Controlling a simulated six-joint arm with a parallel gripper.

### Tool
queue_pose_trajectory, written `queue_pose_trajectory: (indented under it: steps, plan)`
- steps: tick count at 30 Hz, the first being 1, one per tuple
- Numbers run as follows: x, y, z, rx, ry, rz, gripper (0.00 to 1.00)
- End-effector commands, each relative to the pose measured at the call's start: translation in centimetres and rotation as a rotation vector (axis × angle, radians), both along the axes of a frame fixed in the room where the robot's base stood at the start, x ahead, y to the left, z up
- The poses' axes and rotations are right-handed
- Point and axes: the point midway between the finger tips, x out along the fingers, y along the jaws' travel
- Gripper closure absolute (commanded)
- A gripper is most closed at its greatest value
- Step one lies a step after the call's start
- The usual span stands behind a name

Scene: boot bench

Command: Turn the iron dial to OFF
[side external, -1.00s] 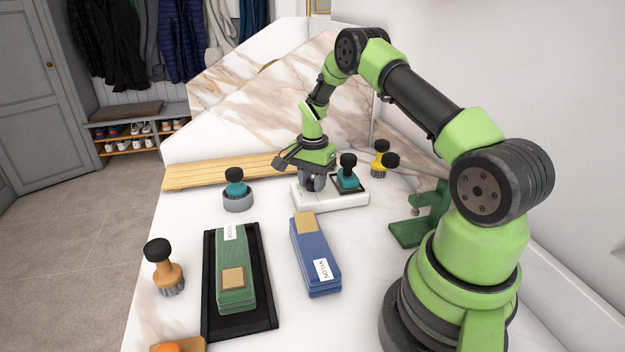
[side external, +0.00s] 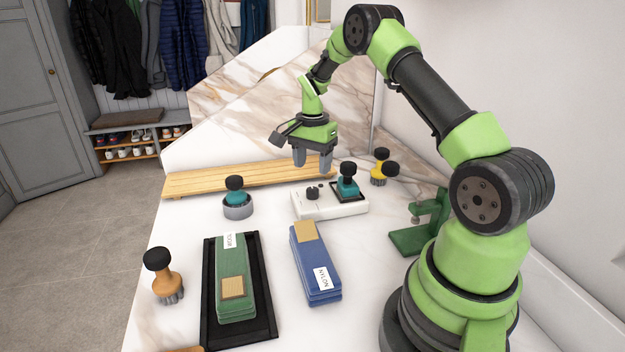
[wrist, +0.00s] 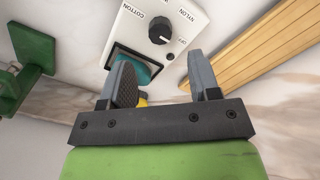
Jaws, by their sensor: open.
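The iron dial (side external: 312,193) is a dark round knob on a white base unit (side external: 338,208). In the wrist view the dial (wrist: 160,30) has COTTON printed to its left, NYLON at upper right and OFF close to its right. A pale mark shows on the knob near its lower right edge; I cannot tell exactly which label it points at. My gripper (side external: 312,164) is open and empty above the dial, apart from it. In the wrist view the dial lies beyond my fingertips (wrist: 160,68).
A black-knobbed teal iron (side external: 347,185) stands on the unit, right of the dial. A teal brush (side external: 238,203), a yellow brush (side external: 380,172), a wooden board (side external: 220,181) and a green clamp (side external: 420,228) are around it.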

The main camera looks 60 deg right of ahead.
Motion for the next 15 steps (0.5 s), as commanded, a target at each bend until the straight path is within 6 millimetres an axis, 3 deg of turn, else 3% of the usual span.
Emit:
queue_pose_trajectory:
  steps: [6, 15]
  plan:
    - [0.0, 0.0, 2.7, -0.001, -0.002, 0.0, 0.44]
    - [0.0, 0.0, 3.0, 0.0, 0.001, 0.001, 0.44]
